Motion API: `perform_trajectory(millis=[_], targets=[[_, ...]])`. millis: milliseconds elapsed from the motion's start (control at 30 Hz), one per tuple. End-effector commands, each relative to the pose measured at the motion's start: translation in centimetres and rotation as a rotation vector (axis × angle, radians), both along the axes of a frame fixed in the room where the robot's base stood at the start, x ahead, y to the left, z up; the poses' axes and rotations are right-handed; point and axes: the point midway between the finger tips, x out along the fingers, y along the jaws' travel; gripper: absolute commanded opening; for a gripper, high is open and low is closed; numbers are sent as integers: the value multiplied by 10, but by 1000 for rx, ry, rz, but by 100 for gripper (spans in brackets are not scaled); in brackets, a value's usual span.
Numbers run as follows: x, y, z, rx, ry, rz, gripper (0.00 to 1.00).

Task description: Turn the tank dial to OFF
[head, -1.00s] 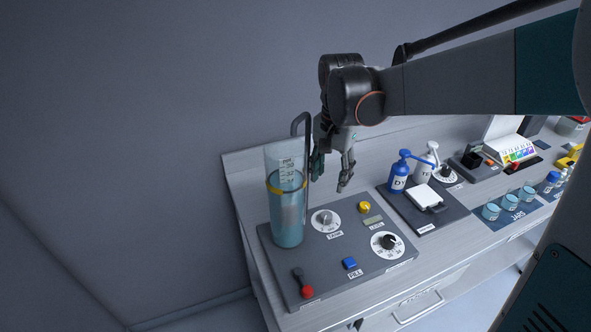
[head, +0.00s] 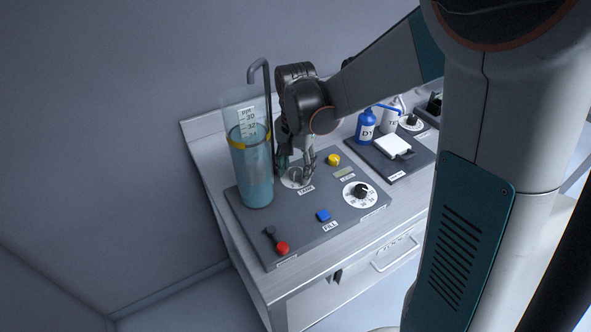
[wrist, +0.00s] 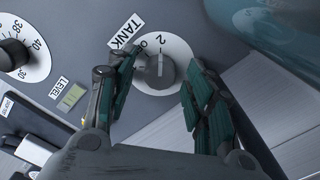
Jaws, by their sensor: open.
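The tank dial is a grey knob (wrist: 160,72) on a round white plate, beside a label reading TANK (wrist: 126,32) in the wrist view. In the head view its white plate (head: 291,183) is partly hidden by my gripper (head: 296,168). My gripper also shows in the wrist view (wrist: 155,75), open, with one finger on each side of the knob. I cannot tell whether either finger touches it. Markings including a 2 show on the plate, and the setting is unclear. The tank (head: 254,165) is a clear cylinder of blue liquid left of my gripper.
The grey panel (head: 290,235) also holds a yellow button (head: 333,159), a blue FILL button (head: 323,215), a black dial (head: 361,190) and a red-ended lever (head: 282,248). A curved pipe (head: 268,85) rises close to my gripper.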

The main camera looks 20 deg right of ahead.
Motion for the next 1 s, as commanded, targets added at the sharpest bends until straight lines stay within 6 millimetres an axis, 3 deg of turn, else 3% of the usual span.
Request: perform_trajectory(millis=[267, 467, 1000], targets=[[0, 0, -1, 0, 0, 0, 48], [0, 0, -1, 0, 0, 0, 3], [0, 0, 0, 0, 0, 119, 3]])
